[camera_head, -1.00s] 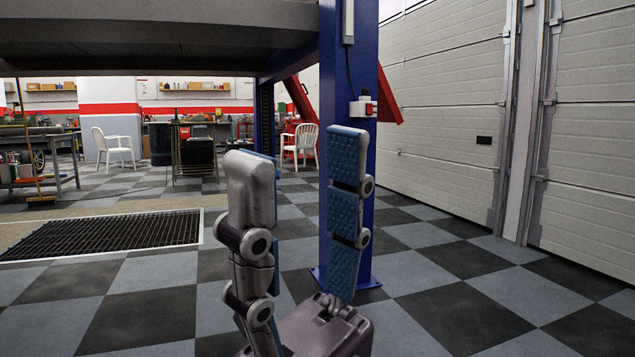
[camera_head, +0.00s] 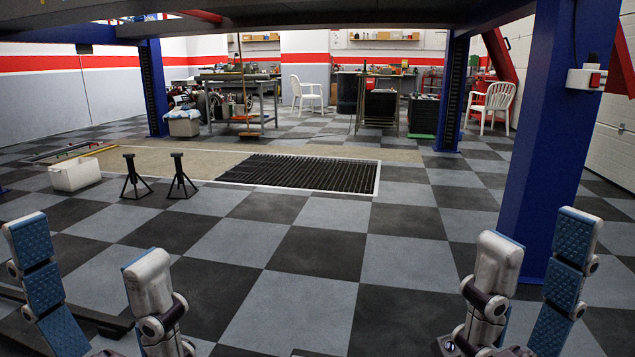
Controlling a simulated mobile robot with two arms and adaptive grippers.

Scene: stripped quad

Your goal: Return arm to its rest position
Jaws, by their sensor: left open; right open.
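My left gripper (camera_head: 86,247) is at the lower left of the head view. Its two blue-padded grey fingers stand upright and wide apart, with nothing between them. My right gripper (camera_head: 537,238) is at the lower right, in front of the blue post. Its fingers also point up, apart and empty. Both grippers appear raised in front of me over the checkered floor. Their bases and the arms behind them are mostly cut off by the bottom edge.
A blue lift post (camera_head: 560,130) stands just beyond my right gripper. Two black jack stands (camera_head: 133,178) and a white bin (camera_head: 75,174) are on the floor at left. A floor grate (camera_head: 300,173) lies ahead. The checkered floor (camera_head: 290,260) between my grippers is clear.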

